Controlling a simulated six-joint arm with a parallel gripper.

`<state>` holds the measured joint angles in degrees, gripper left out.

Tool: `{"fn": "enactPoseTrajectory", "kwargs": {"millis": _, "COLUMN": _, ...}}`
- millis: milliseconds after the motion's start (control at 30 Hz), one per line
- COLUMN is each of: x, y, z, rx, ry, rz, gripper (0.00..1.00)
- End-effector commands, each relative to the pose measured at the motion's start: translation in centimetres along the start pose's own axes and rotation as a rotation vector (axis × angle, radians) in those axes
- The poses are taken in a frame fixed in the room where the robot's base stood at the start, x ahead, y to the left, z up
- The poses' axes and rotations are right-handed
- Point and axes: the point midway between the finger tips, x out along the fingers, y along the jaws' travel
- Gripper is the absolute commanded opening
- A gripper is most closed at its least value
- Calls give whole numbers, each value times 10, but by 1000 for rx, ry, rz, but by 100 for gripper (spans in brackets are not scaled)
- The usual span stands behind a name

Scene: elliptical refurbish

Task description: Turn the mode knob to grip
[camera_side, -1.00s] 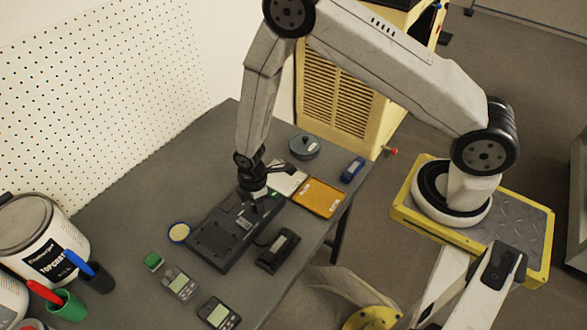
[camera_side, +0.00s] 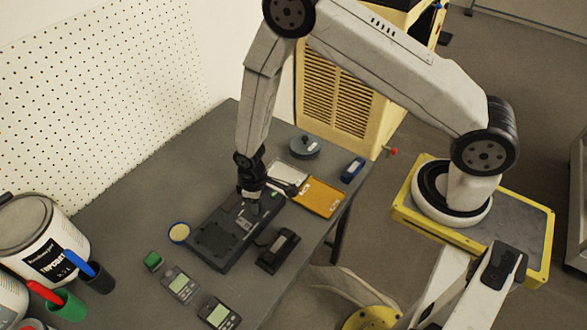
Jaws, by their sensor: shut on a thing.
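A long dark panel (camera_side: 221,244) lies on the grey table. My gripper (camera_side: 251,208) points down at the upper part of this panel, with its fingertips at the surface. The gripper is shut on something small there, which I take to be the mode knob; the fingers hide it. The knob's markings and the direction it points cannot be read at this size.
A black device (camera_side: 278,250) lies right of the panel, and an orange tray (camera_side: 318,198) lies beyond it. A round grey container (camera_side: 305,146), a blue item (camera_side: 352,169), a green block (camera_side: 153,261) and two handheld meters (camera_side: 180,285) (camera_side: 219,313) stand around. The table's back left is clear.

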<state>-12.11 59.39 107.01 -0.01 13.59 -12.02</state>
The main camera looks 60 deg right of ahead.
Motion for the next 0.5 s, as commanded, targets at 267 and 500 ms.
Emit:
{"fn": "enactPoseTrajectory", "kwargs": {"millis": 267, "x": 0, "y": 0, "z": 0, "rx": 264, "ry": -1, "rz": 0, "gripper": 0}}
{"fn": "enactPoseTrajectory", "kwargs": {"millis": 500, "x": 0, "y": 0, "z": 0, "rx": 490, "ry": -1, "rz": 0, "gripper": 0}}
